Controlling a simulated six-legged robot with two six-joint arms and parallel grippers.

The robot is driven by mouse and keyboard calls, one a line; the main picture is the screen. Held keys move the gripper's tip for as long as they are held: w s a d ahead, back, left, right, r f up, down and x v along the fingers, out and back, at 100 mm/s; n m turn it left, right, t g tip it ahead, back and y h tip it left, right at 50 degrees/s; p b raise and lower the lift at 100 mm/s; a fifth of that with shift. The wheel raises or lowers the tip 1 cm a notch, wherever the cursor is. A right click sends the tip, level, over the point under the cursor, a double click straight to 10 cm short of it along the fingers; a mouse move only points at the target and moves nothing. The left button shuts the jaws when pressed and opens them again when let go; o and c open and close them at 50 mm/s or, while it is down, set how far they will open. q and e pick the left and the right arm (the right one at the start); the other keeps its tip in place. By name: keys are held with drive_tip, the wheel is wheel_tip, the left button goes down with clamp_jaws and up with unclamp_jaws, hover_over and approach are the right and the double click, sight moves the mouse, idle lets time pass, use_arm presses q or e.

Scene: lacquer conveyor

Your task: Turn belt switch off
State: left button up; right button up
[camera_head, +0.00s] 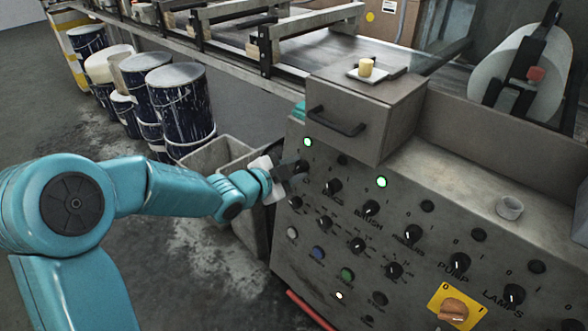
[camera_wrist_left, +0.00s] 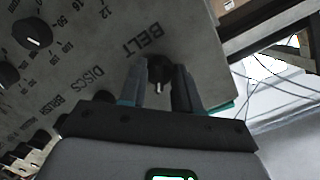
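The belt switch is a black rotary knob with a white pointer mark. It shows in the left wrist view (camera_wrist_left: 158,72) beside the printed word BELT, and at the upper left of the grey control panel (camera_head: 318,228) in the head view. My left gripper (camera_head: 297,168) is at the knob, its dark fingers hiding part of it. In the left wrist view the two fingers (camera_wrist_left: 160,82) lie on either side of the knob with little or no gap. The pointer points down in that view, between the fingers. A green lamp (camera_head: 308,142) above the switch is lit. My right gripper is not seen.
Other knobs, such as the brush knob (camera_head: 371,208) and pump knob (camera_head: 459,263), stand close by on the panel. A drawer box with a handle (camera_head: 336,121) juts out above. A grey bin (camera_head: 215,153) and paint drums (camera_head: 180,100) stand to the left.

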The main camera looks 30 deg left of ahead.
use_arm(q)
drive_tip(key=n+p, duration=0.2)
drive_tip(key=shift+r+n+p, duration=0.15)
drive_tip(key=shift+n+p, duration=0.15)
drive_tip(key=shift+p, duration=0.05)
drive_tip(key=n+h+p, duration=0.1)
drive_tip(key=n+p, duration=0.3)
drive_tip(key=n, duration=0.1)
drive_tip(key=shift+a+n, duration=0.1)
drive_tip(key=shift+n, duration=0.3)
drive_tip(key=shift+f+n+h+p, duration=0.15)
drive_tip(key=shift+n+p, duration=0.3)
drive_tip(key=shift+n, duration=0.2)
drive_tip(key=shift+f+n+h+p, duration=0.1)
drive_tip(key=shift+n+h+p, duration=0.05)
drive_tip(key=shift+n+p, duration=0.4)
drive_tip(key=o, duration=1.1)
drive_tip(key=shift+c, duration=0.2)
